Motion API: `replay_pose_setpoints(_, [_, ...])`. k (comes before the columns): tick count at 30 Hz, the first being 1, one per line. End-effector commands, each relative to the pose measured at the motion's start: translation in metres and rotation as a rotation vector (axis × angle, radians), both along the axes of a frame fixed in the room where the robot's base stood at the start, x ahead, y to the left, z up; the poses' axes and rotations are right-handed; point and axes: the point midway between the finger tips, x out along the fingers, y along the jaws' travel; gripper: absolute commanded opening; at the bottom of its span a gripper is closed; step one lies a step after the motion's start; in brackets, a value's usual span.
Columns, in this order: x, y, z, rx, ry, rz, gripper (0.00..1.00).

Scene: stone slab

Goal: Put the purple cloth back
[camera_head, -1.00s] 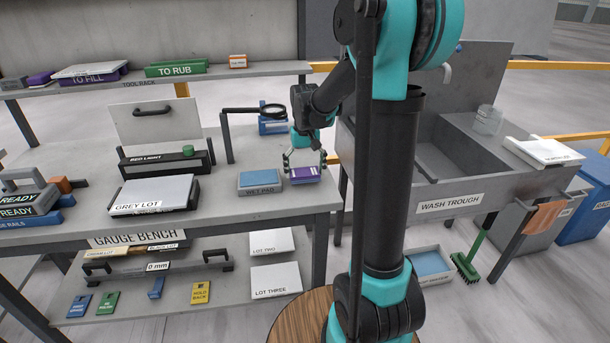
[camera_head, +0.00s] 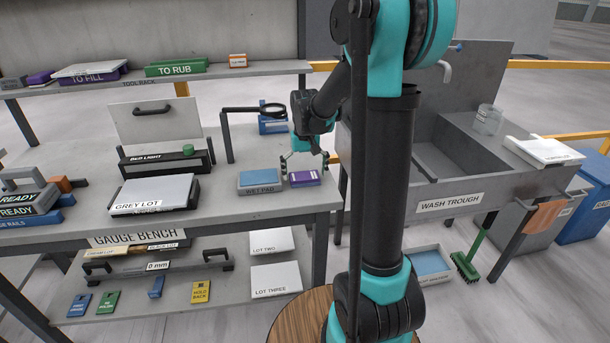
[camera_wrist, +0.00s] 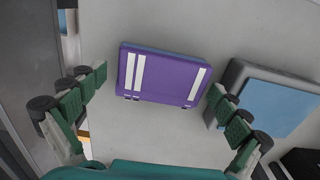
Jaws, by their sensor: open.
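The purple cloth (camera_head: 305,179) is a flat rectangular purple piece with white stripes. It lies on the gauge bench at its right end, just right of the wet pad (camera_head: 260,180). In the wrist view the cloth (camera_wrist: 163,75) lies flat, with a blue-grey edge at its far side. My gripper (camera_head: 305,163) is open above it, one finger toward each side. In the wrist view my gripper's fingers (camera_wrist: 158,88) are spread wide, apart from the cloth. The blue-topped wet pad (camera_wrist: 270,100) is close to the right finger there.
The gauge bench (camera_head: 210,218) has a grey lot plate (camera_head: 155,193) to the left and a magnifier on a stand (camera_head: 262,111) behind the pad. The tool rack (camera_head: 130,83) runs above at the back. The wash trough (camera_head: 450,180) stands to the right.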

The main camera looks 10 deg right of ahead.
Motion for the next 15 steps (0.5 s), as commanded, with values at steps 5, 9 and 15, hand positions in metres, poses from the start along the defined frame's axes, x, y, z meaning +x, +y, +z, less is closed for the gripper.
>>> replay_pose_setpoints(5, [0.0, 0.0, 0.014, 0.0, 0.0, 0.0, 1.0])
replay_pose_setpoints(9, [0.0, 0.0, 0.039, 0.0, 0.0, 0.0, 1.0])
replay_pose_setpoints(15, [0.0, 0.0, 0.08, 0.0, 0.0, 0.0, 1.0])
